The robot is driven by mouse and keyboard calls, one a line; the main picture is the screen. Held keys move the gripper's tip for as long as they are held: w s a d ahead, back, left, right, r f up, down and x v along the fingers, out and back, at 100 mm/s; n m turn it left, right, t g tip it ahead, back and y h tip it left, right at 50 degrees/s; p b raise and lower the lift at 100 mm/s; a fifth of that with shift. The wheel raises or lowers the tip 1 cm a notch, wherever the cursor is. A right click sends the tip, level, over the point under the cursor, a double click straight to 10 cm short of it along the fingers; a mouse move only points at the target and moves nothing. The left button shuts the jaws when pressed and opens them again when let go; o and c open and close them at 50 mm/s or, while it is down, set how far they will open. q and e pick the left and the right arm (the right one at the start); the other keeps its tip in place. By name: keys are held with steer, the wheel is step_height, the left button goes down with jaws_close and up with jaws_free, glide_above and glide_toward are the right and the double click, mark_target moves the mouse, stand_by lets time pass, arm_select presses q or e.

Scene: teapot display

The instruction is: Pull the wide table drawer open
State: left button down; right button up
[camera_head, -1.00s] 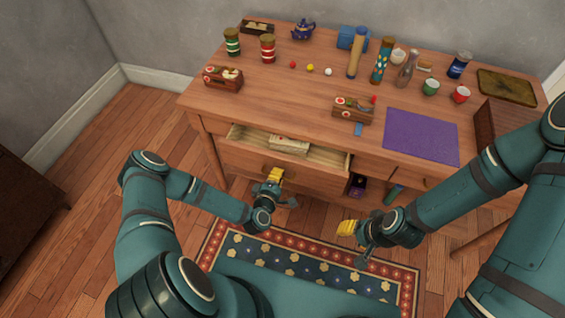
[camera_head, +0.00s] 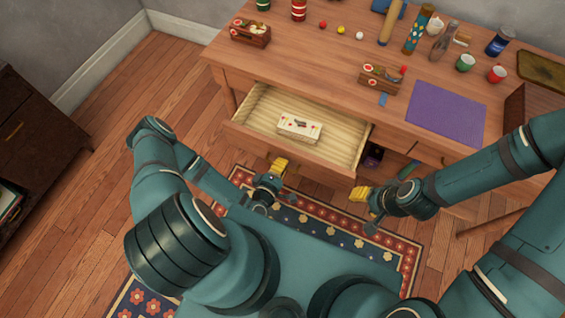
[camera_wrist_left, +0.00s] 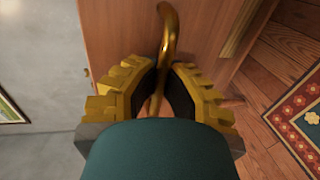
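The wide table drawer (camera_head: 322,163) stands well out from under the wooden table, and its pale, ribbed inside shows in the head view. A white decorated box (camera_head: 300,127) lies in it. My left gripper (camera_head: 279,165) is at the middle of the drawer front. In the left wrist view, the curved brass drawer handle (camera_wrist_left: 168,30) runs between its yellow fingers, which close around it; the fingertip contact is partly hidden. My right gripper (camera_head: 359,193) hangs before the table, right of the drawer and apart from it; its finger gap cannot be made out.
The tabletop holds a purple mat (camera_head: 445,115), a wooden box (camera_head: 381,79), another box (camera_head: 250,32), cups and several small balls. A patterned rug (camera_head: 410,260) lies below. A dark cabinet (camera_head: 35,130) stands at the left. Floor between cabinet and table is clear.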

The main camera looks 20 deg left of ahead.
arm_select(q)
steer(key=c, duration=1)
jaws_free()
steer(key=shift+c, duration=0.2)
steer(key=shift+s, duration=0.15)
steer(key=v, duration=1.1)
steer(key=shift+s, duration=0.35)
steer(key=shift+r, duration=0.1)
